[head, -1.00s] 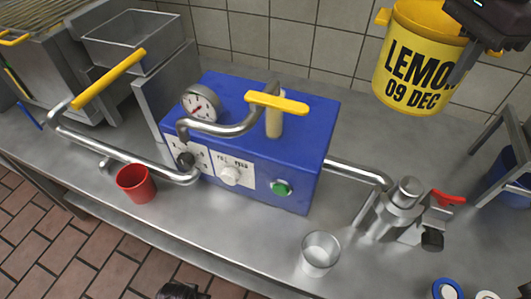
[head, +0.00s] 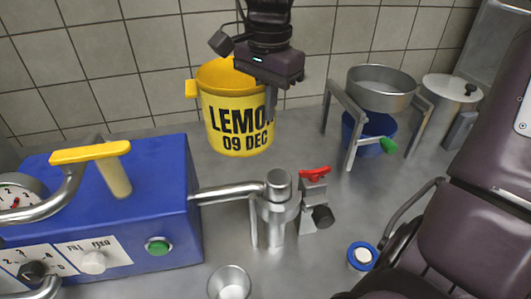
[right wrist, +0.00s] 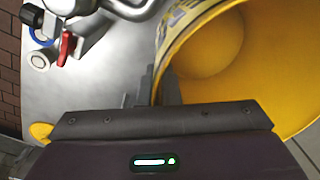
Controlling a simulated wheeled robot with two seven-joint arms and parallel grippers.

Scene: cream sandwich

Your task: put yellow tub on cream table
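The yellow tub (head: 233,110), printed "LEMO… 09 DEC", is upright in the head view, near the tiled wall behind the steel counter. It appears to hang above the counter; I cannot tell the gap. My right gripper (head: 270,88) comes from above and is shut on the tub's right rim. In the right wrist view, the fingers (right wrist: 160,92) pinch the rim of the tub (right wrist: 225,50), and its inside looks empty. I cannot pick out a cream table. My left gripper is not in view.
A blue machine (head: 150,200) with a steel spout (head: 278,200) and red-handled valve (head: 314,175) stands in front of the tub. A metal cup (head: 230,284) is at the front. Right are a steel pan on a stand (head: 381,90), a blue bucket (head: 368,130) and a lidded pot (head: 450,95).

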